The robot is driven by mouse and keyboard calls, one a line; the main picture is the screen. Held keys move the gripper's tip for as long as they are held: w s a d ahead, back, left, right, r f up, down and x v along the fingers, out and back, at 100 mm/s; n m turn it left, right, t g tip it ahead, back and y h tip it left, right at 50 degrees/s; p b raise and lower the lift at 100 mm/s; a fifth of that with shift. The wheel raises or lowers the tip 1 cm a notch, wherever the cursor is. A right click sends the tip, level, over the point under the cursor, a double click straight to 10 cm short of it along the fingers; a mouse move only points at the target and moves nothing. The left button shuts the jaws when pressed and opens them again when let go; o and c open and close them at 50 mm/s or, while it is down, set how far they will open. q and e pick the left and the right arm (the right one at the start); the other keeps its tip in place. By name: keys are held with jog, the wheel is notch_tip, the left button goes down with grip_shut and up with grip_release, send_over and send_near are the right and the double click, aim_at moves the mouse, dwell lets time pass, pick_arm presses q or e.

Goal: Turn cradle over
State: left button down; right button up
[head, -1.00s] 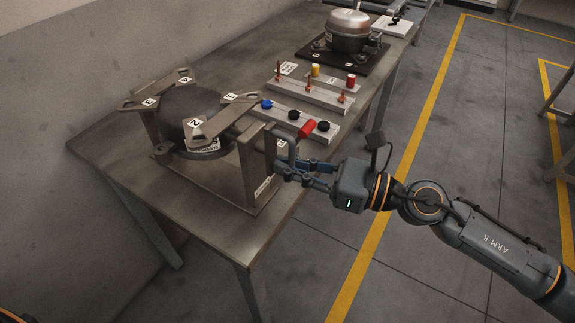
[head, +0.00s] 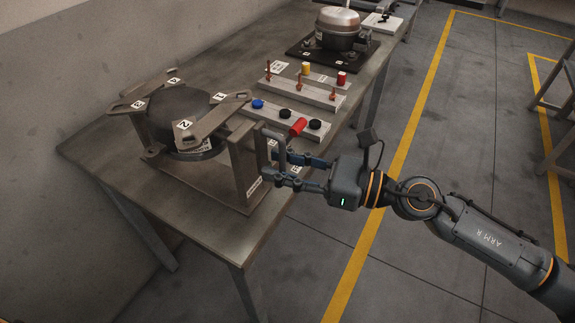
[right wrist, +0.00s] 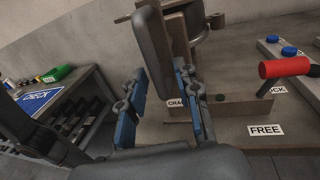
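The cradle (head: 241,174) is a grey metal frame on the table, holding a dark round compressor (head: 178,112) under numbered clamp arms. A grey crank handle (head: 282,152) sticks out on its right side. My right gripper (head: 284,169) is at this handle, with its fingers spread apart. In the right wrist view the blue-padded fingers of the gripper (right wrist: 162,112) are also apart, and a dark grey bar (right wrist: 154,48) rises beyond them. Whether the fingers touch the handle is unclear. A red-handled lever (head: 298,126) stands beside the crank; it also shows in the right wrist view (right wrist: 285,67). My left gripper is not seen.
A "FREE" label (right wrist: 265,130) and a partly hidden label ending "OCK" lie near the lever. Behind are blocks with blue and black caps (head: 285,114), copper pins (head: 299,84) and a second compressor (head: 338,28).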

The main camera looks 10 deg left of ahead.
jog(key=s+d, duration=0.2)
jog(key=d, duration=1)
jog(key=shift+w, duration=0.1)
